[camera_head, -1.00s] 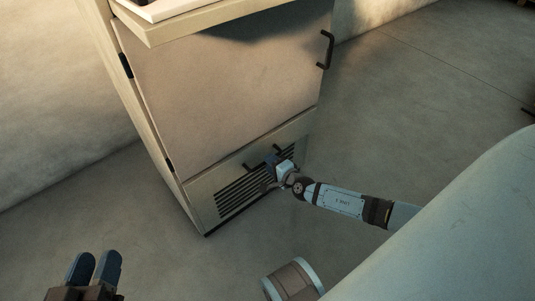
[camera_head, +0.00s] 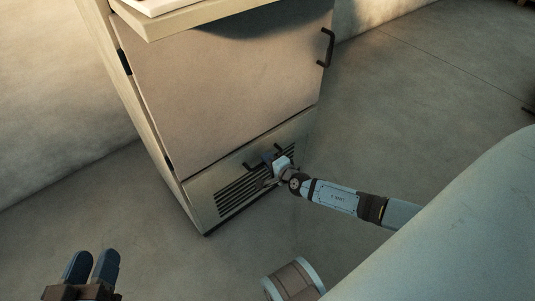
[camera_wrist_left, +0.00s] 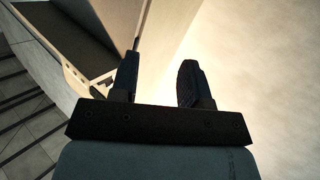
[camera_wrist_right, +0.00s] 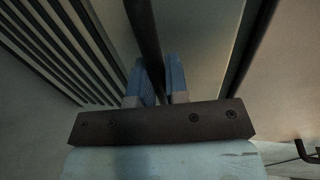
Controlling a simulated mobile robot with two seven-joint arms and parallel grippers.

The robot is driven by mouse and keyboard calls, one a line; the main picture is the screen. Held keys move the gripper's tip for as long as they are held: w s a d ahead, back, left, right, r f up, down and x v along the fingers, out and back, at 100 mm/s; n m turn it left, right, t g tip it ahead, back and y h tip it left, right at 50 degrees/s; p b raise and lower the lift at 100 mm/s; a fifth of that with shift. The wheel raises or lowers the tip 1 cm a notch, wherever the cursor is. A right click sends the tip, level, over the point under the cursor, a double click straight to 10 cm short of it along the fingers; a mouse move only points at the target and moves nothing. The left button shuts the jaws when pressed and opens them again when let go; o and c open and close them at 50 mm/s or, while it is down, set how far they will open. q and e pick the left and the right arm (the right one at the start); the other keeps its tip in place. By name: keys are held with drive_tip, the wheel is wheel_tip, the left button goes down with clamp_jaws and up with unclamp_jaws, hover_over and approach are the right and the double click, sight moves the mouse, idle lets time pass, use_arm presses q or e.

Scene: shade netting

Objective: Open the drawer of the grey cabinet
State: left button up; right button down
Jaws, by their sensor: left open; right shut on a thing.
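The grey cabinet (camera_head: 225,75) stands upright in the head view, with a large door above and a low drawer (camera_head: 207,196) with a slotted grille at the bottom. The drawer's dark bar handle (camera_head: 250,164) sits near the top of its front. My right gripper (camera_head: 270,162) is at the handle, and in the right wrist view it (camera_wrist_right: 157,85) is shut on the dark handle bar (camera_wrist_right: 145,40) between its blue fingertips. My left gripper (camera_head: 92,266) is open and empty at the lower left, apart from the cabinet; it also shows in the left wrist view (camera_wrist_left: 160,78).
The door has its own dark handle (camera_head: 327,48) at upper right. A pale worktop (camera_head: 215,25) overhangs the cabinet. Bare floor (camera_head: 120,215) lies in front and left of it. My own pale body fills the lower right.

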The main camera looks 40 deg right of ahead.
use_arm(q)
wheel_tip(320, 180, up, 8)
drive_tip(key=n+t+p, duration=0.1)
drive_tip(key=t+p, duration=0.2)
drive_tip(key=p, duration=0.3)
drive_tip(key=shift+s+a, duration=0.2)
drive_tip(key=shift+a, duration=0.05)
use_arm(e)
drive_tip(key=f+v, duration=0.2)
drive_tip(key=v, duration=0.9)
drive_tip(key=s+f+v, duration=0.1)
drive_tip(key=f+v, duration=0.1)
drive_tip(key=v, duration=0.9)
drive_tip(key=shift+d+f, duration=0.15)
drive_tip(key=shift+f, duration=0.1)
use_arm(q)
drive_tip(key=shift+r, duration=0.1)
use_arm(e)
drive_tip(key=c, duration=1.2)
unclamp_jaws()
drive_tip(key=shift+o, duration=0.2)
drive_tip(key=shift+w, duration=0.1)
use_arm(q)
drive_tip(key=shift+s, duration=0.1)
